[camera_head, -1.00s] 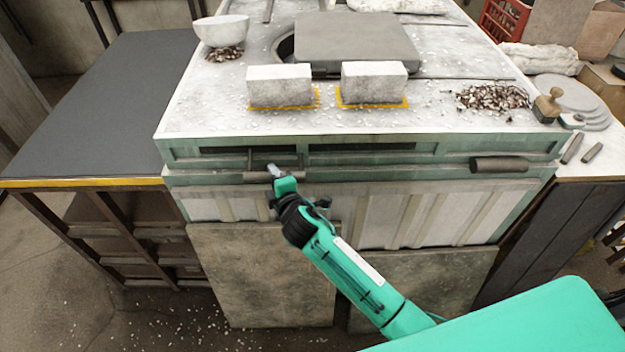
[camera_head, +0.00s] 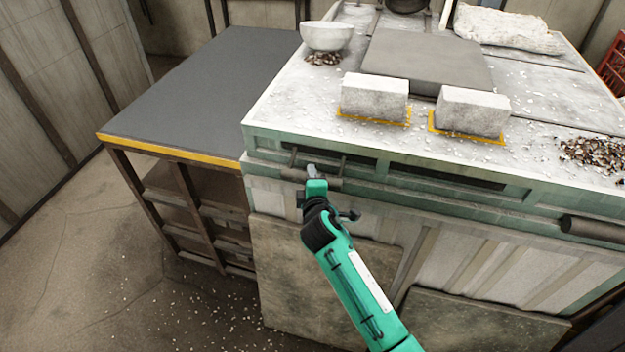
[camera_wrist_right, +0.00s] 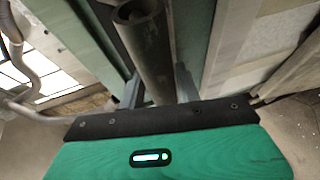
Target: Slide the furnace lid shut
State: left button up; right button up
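The furnace lid (camera_head: 428,62) is a flat dark grey slab on top of the pale, speckled furnace (camera_head: 270,105). No opening shows at its left edge; what lies under it is hidden. A horizontal bar handle (camera_head: 292,174) sits on two prongs at the left of the furnace's front face. My right gripper (camera_head: 314,172) is at this handle. In the right wrist view the handle (camera_wrist_right: 143,40) runs between the two fingers (camera_wrist_right: 159,89), which lie close against its sides. My left gripper is not in view.
Two pale blocks (camera_head: 374,98) (camera_head: 472,110) stand on yellow outlines in front of the lid. A white bowl (camera_head: 327,36) stands at the back left. A dark-topped table (camera_head: 190,95) adjoins the left side. A second dark handle (camera_head: 592,230) is at the front right.

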jog(key=shift+o, duration=1.2)
jog(key=shift+s, duration=0.1)
jog(key=shift+s+d, duration=0.1)
jog(key=shift+s, duration=0.2)
jog(key=b+v, duration=0.2)
jog(key=v, duration=1.1)
jog(key=shift+b, duration=0.4)
jog(key=shift+r, duration=0.1)
